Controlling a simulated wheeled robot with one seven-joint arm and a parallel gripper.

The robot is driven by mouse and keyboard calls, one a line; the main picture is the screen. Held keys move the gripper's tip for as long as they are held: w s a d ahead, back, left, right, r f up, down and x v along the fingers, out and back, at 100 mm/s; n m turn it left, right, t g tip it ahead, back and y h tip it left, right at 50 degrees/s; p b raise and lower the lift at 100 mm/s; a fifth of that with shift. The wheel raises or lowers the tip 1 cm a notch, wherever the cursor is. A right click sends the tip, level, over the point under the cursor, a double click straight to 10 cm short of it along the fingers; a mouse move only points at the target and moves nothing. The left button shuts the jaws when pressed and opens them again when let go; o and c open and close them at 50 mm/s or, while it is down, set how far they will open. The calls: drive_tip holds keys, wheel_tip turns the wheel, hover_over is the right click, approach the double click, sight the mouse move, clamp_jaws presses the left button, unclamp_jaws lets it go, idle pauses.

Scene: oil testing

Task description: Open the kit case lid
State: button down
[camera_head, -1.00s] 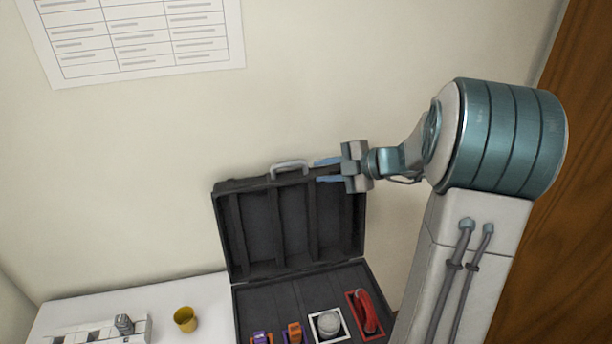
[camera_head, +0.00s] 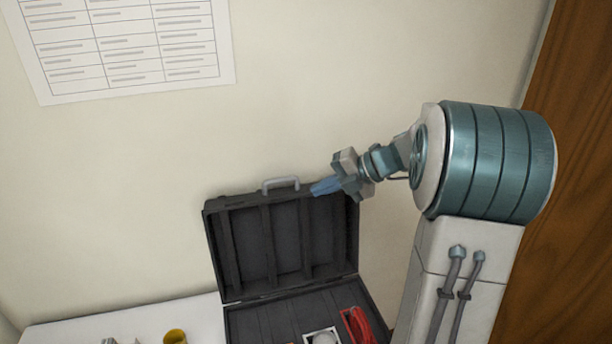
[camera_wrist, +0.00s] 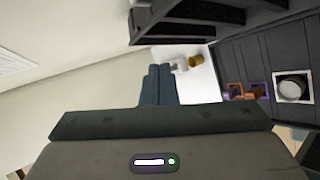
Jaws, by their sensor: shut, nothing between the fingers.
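The black kit case (camera_head: 295,305) stands on the white table with its lid (camera_head: 285,240) raised upright near the wall. A grey handle (camera_head: 281,184) sits on the lid's top edge. My gripper (camera_head: 322,187) is at the lid's top right, to the right of the handle. Its blue fingers are together and hold nothing; whether they touch the lid is unclear. In the wrist view the shut fingers (camera_wrist: 158,85) show with the lid's edge (camera_wrist: 210,30) above and the open case (camera_wrist: 250,60) to the right.
A yellow cup (camera_head: 175,337) stands on the table (camera_head: 120,318) at left. The wall is close behind.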

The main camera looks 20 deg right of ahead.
drive_tip(key=w+a+f+n+g+h+b, duration=0.1)
drive_tip(key=a+n+g, duration=0.1)
drive_tip(key=n, duration=0.5)
drive_tip(key=n+t+h+b, duration=0.1)
drive_tip(key=n+h+b, duration=0.65)
drive_tip(key=n, duration=2.25)
approach(298, 170)
drive_tip(key=f+p, duration=0.1)
drive_tip(key=f, duration=0.1)
drive_tip(key=w+a+f+h+p, duration=0.1)
drive_tip(key=f, duration=0.1)
drive_tip(key=f+h+p, duration=0.1)
drive_tip(key=f+p, duration=0.1)
drive_tip(key=f, duration=0.1)
drive_tip(key=shift+w+a+f+h, duration=0.15)
drive_tip(key=shift+a+h, duration=0.1)
drive_tip(key=shift+a, duration=0.15)
drive_tip(key=shift+d+b, duration=0.1)
drive_tip(key=shift+b, duration=0.2)
